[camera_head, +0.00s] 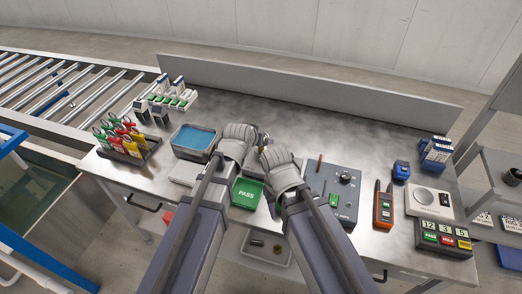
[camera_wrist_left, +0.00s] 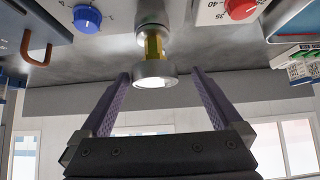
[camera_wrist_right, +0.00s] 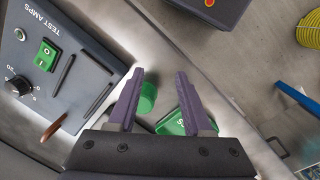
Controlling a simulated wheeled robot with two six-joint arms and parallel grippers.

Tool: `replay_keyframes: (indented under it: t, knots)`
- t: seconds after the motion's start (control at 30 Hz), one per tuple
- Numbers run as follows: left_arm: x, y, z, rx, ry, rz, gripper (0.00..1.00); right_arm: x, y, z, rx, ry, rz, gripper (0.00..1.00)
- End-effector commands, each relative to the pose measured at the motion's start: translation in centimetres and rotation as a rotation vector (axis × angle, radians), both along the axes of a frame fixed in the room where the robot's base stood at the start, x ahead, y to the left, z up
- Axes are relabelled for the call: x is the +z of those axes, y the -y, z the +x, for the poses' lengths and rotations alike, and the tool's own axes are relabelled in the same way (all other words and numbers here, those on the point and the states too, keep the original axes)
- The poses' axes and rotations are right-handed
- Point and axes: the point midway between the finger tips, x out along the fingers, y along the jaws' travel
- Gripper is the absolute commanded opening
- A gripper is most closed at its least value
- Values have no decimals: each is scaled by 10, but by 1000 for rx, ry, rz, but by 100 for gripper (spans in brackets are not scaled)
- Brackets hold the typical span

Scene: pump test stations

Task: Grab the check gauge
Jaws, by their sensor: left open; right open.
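I cannot tell for sure which thing is the check gauge. In the left wrist view a silver-capped piece with a brass neck (camera_wrist_left: 153,45) stands between the open fingers of my left gripper (camera_wrist_left: 160,78), apart from them. My left gripper also shows in the head view (camera_head: 244,134), at mid-table. My right gripper (camera_head: 272,155) is beside it, open. In the right wrist view a small green cylinder (camera_wrist_right: 148,97) lies between and beyond the fingers of my right gripper (camera_wrist_right: 159,74), next to a green PASS plate (camera_wrist_right: 174,122). My grippers hide part of the table middle.
A TEST AMPS box (camera_head: 346,178), an orange handheld device (camera_head: 384,207) and a white unit (camera_head: 429,200) stand to the right. A low panel (camera_head: 300,90) closes the back. The back table strip is mostly clear.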

Motion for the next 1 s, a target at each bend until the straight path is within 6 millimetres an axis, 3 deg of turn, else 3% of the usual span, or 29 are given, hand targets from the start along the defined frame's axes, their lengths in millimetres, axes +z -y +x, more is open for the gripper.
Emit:
replay_keyframes:
  t: [0.17,0.5,0.77,1.0]
  knots:
    - [-4,2,4,-1,0,1,100,-4,0,0,0,0,0,50]
    - [-35,18,34,0,0,0,100,-35,0,0,0,0,0,50]
    - [-34,18,34,0,0,0,100,-34,0,0,0,0,0,50]
    - [-34,18,34,0,0,0,73,-34,0,0,0,0,0,50]
